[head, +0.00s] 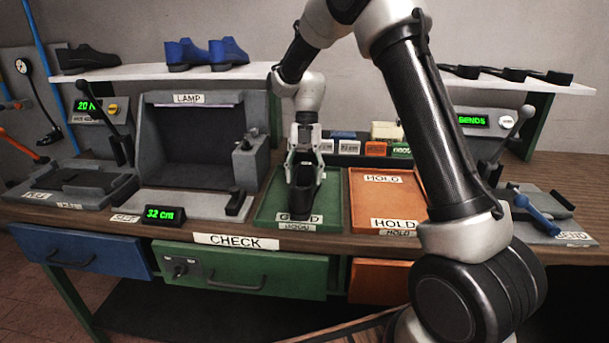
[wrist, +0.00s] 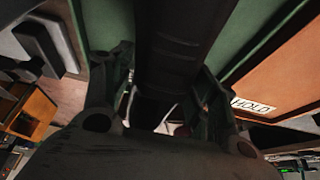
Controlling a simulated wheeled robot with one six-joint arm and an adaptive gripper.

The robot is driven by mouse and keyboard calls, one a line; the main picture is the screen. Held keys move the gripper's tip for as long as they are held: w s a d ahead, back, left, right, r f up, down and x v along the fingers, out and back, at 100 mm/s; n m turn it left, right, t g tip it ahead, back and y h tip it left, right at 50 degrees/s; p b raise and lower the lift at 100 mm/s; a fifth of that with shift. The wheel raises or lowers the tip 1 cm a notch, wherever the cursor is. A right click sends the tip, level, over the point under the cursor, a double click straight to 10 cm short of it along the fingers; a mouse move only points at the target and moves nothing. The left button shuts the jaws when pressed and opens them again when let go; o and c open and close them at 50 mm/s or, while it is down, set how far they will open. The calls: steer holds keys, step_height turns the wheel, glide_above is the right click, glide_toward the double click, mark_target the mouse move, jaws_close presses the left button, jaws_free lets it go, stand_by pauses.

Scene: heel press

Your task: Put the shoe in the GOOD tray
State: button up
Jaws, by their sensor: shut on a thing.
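A dark shoe (head: 304,201) is in my gripper (head: 304,168), over the green GOOD tray (head: 335,213). My gripper is shut on the shoe from above. The shoe covers part of the GOOD label, and I cannot tell whether it touches the tray floor. In the wrist view the dark shoe (wrist: 172,50) runs between the two fingers of my gripper (wrist: 165,90), with the green tray (wrist: 235,30) behind it.
The orange HOLD tray (head: 358,195) lies just right of the GOOD tray. The grey lamp booth (head: 200,140) stands to the left. Small labelled blocks (head: 376,148) stand behind the trays. A shelf (head: 150,73) at the back holds more shoes.

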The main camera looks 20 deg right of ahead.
steer(key=o, duration=1.3)
